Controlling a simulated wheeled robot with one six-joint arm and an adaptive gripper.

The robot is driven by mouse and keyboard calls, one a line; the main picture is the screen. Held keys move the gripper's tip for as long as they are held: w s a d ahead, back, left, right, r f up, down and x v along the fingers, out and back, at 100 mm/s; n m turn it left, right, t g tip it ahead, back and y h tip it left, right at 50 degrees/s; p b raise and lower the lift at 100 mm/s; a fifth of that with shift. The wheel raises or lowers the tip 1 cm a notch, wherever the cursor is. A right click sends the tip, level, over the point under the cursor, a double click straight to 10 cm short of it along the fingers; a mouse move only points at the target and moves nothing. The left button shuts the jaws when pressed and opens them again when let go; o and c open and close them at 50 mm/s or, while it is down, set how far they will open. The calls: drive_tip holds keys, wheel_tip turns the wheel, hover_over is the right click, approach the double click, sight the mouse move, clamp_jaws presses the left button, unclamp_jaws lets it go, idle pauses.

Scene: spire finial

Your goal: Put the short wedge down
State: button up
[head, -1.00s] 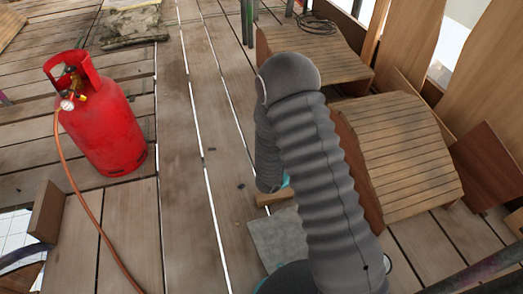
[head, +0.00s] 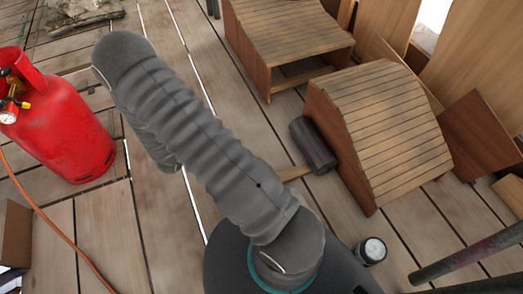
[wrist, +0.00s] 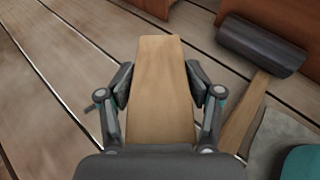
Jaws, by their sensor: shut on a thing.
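In the wrist view, a pale wooden wedge (wrist: 161,115), narrower at its far end, lies between the two fingers of my gripper (wrist: 160,84). The fingers are shut on its sides. Plank floor (wrist: 60,65) shows beyond and beside the wedge. I cannot tell how far the wedge is above the planks. In the head view my own arm hides both the gripper and the wedge.
A mallet with a dark head (head: 313,145) lies beside the slatted wooden section (head: 385,125); it is at right in the wrist view (wrist: 262,45). A grey cloth (wrist: 275,140) lies near its handle. A red gas cylinder (head: 60,125) with an orange hose stands left. Planks between are clear.

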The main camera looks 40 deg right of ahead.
drive_tip(key=s+d+f+m+g+b, duration=0.25)
drive_tip(key=s+d+f, duration=0.3)
drive_tip(key=d, duration=0.35)
drive_tip(key=s+d+f+m+g+h+b, duration=0.1)
drive_tip(key=s+d+f+m+g, duration=0.35)
drive_tip(key=d, duration=0.45)
drive_tip(key=s+d+f+m+g+b, duration=0.1)
drive_tip(key=s+d+f+g+b, duration=0.1)
drive_tip(key=s+d+f, duration=0.6)
drive_tip(key=b, duration=0.2)
hover_over(268, 152)
wheel_tip(268, 152, down, 5)
drive_tip(key=shift+w+f, duration=0.1)
drive_tip(key=shift+f, duration=0.05)
drive_tip(key=shift+f+b, duration=0.45)
drive_tip(key=shift+f, duration=1.55)
drive_tip(key=shift+f, duration=0.1)
drive_tip(key=o, duration=1.2)
drive_tip(key=shift+o, duration=0.2)
